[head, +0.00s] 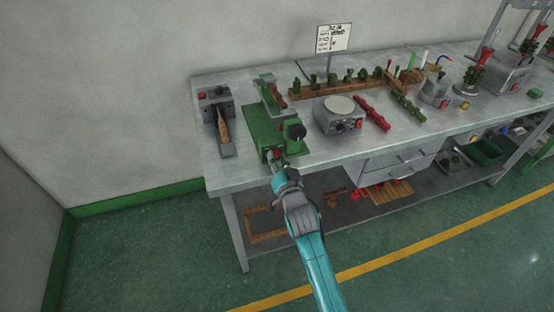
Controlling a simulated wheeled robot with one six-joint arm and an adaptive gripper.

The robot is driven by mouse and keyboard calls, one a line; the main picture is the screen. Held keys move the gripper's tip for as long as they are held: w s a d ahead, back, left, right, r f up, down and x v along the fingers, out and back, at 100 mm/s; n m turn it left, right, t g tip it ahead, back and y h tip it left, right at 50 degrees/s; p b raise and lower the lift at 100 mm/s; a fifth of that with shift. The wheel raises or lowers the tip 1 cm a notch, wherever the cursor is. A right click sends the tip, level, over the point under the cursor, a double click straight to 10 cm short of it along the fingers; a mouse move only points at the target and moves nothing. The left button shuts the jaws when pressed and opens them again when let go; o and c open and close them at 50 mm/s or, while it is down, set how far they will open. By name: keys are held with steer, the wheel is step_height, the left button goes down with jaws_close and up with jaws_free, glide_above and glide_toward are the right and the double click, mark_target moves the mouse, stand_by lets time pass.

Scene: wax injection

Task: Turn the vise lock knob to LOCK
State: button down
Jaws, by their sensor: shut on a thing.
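The green vise (262,122) stands on the left part of the metal bench, with a round black knob (296,131) on its right side. My gripper (275,156) reaches up from below to the vise's front face near the bench's front edge. It is shut on a small knob there, which I take for the vise lock knob. The fingers mostly cover this knob, so its angle and any LOCK marking cannot be read. The black knob is apart from the fingers, just above and right of them.
A grey device with a wooden handle (223,128) stands left of the vise. A round-topped grey unit (339,114) and red pieces (372,113) lie to the right. A wooden rack (338,84) and a sign (334,38) stand behind. Drawers (395,165) hang under the bench (330,150).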

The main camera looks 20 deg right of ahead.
steer(key=m, duration=0.9)
steer(key=shift+y, duration=0.3)
stand_by(0.5)
steer(key=c, duration=0.9)
jaws_free()
steer(key=shift+o, duration=0.2)
steer(key=s, duration=1.2)
steer(key=shift+r, duration=0.3)
